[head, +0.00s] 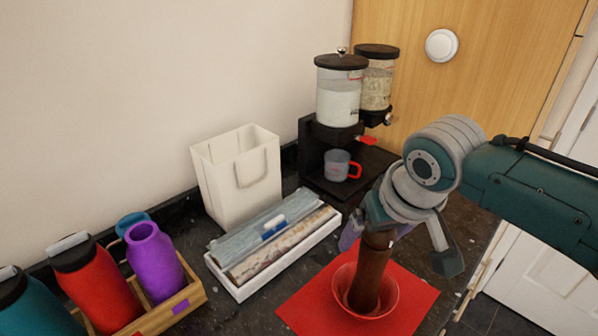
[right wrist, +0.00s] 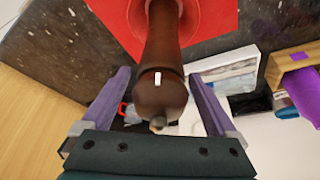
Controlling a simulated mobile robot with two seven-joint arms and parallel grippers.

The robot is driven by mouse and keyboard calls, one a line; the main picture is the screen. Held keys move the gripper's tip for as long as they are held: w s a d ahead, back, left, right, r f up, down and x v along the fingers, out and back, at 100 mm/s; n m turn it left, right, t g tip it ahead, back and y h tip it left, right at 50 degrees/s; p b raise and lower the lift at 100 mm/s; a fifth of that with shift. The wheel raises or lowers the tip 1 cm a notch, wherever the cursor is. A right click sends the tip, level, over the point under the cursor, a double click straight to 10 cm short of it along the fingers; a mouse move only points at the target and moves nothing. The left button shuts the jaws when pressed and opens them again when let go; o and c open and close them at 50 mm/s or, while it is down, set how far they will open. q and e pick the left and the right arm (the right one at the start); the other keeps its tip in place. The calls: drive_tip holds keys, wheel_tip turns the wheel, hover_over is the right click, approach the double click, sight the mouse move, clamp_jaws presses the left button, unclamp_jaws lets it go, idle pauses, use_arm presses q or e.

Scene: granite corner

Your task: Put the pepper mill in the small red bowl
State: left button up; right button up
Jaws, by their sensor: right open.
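The brown pepper mill (head: 369,277) stands slightly tilted in the small red bowl (head: 392,296), its foot inside the rim. The bowl rests on a red mat (head: 417,303). My right gripper (head: 392,252) is open at the top of the mill, one finger on each side. In the right wrist view the mill (right wrist: 160,62) shows between the spread fingers (right wrist: 160,102), with gaps beside its head, and the bowl (right wrist: 203,12) lies beyond. My left gripper is not in view.
A white tray with packets (head: 240,292) lies left of the mat. Behind are a white bag (head: 215,180) and a dispenser with a grey mug (head: 336,166). A wooden crate (head: 198,296) holds bottles at lower left. The counter's right edge is close to the mat.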

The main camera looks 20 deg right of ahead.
drive_tip(key=shift+r, duration=0.4)
drive_tip(key=d+p+v, duration=0.1)
drive_tip(key=p+v, duration=0.1)
drive_tip(key=v, duration=0.8)
drive_tip(key=s+a+n, duration=0.2)
drive_tip(key=s+a, duration=0.1)
drive_tip(key=s, duration=0.6)
drive_tip(key=s+a+n+g+y, duration=0.1)
drive_tip(key=s+a, duration=0.2)
drive_tip(key=s, duration=0.6)
drive_tip(key=shift+a+f+n, duration=0.2)
drive_tip(key=shift+a+n, duration=0.05)
drive_tip(key=shift+n, duration=0.15)
drive_tip(key=shift+s+d, duration=0.1)
